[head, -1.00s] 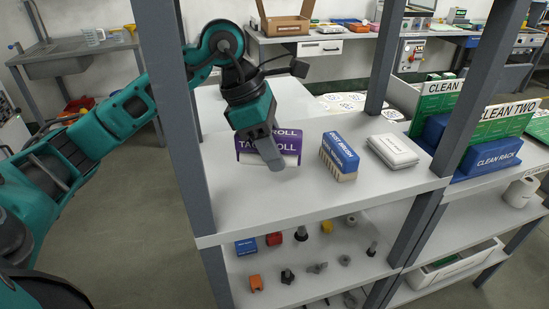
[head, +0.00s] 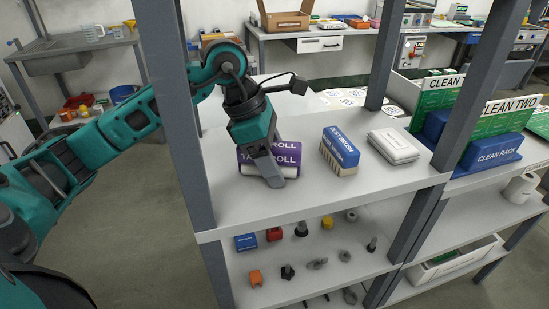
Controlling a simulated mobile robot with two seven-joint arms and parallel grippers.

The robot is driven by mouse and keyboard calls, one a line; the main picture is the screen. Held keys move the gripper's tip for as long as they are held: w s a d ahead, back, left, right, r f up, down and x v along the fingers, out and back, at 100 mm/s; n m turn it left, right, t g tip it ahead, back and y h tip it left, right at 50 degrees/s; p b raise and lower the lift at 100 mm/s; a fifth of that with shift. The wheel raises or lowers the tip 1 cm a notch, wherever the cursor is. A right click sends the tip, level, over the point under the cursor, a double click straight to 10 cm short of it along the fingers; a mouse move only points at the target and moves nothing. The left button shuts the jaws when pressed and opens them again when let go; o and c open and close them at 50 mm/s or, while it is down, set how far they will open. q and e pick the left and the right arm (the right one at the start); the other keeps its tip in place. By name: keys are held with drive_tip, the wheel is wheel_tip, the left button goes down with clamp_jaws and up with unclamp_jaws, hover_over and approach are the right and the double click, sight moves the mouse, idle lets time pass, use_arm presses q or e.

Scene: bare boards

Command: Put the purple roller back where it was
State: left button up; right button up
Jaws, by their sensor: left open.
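The purple roller (head: 287,158), labelled "TACK ROLL" with a white lower part, lies on the upper shelf (head: 315,198) near its left post. My left gripper (head: 268,180) is open and points down at the front of the roller, hiding its middle. I cannot tell whether the fingers touch it. A blue dust brush (head: 341,148) with pale bristles stands right of the roller, with a gap between them. My right gripper is not in view.
A white packet (head: 393,147) lies right of the brush. Grey posts (head: 172,110) frame the shelf, and my left arm reaches past the left one. The front strip of the upper shelf is clear.

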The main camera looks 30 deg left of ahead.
use_arm(q)
drive_tip(key=shift+v, duration=3.85)
